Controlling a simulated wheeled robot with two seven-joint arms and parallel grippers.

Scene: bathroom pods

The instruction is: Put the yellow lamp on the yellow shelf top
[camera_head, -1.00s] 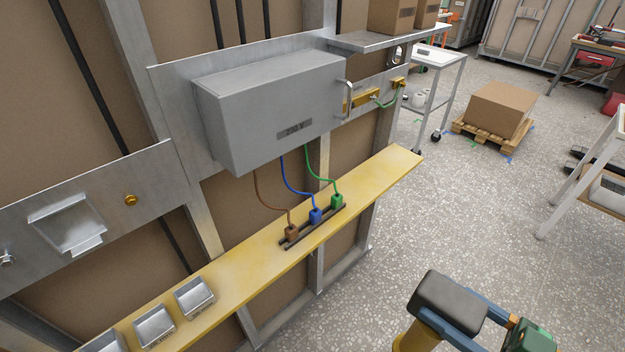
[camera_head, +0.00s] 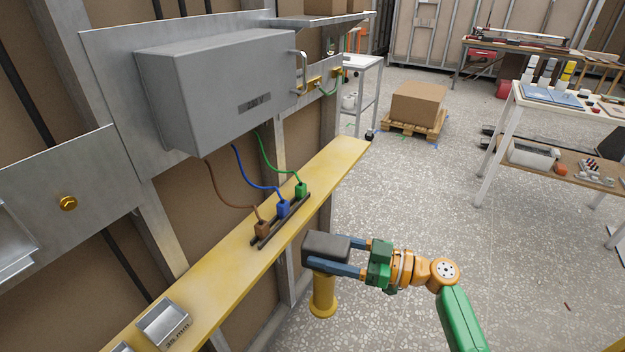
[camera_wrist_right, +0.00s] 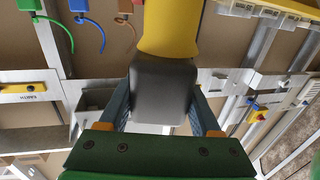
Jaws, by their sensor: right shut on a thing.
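The yellow lamp has a dark grey block-shaped head and a yellow cylindrical body (camera_head: 323,297) that hangs below it in the head view. My right gripper (camera_head: 338,258) is shut on the grey head, with a blue finger on either side. The lamp is in the air just right of the yellow shelf top (camera_head: 215,287), beside its front edge. In the right wrist view the lamp's grey head (camera_wrist_right: 162,92) is between the fingers and its yellow body (camera_wrist_right: 170,30) points to the top of the picture. My left gripper does not show.
Brown, blue (camera_head: 283,208) and green plugs sit in a dark strip on the shelf, with cables up to a grey box (camera_head: 235,85) overhanging it. Small metal trays (camera_head: 164,322) stand at the shelf's near end. Bare shelf lies between trays and strip, and beyond the strip.

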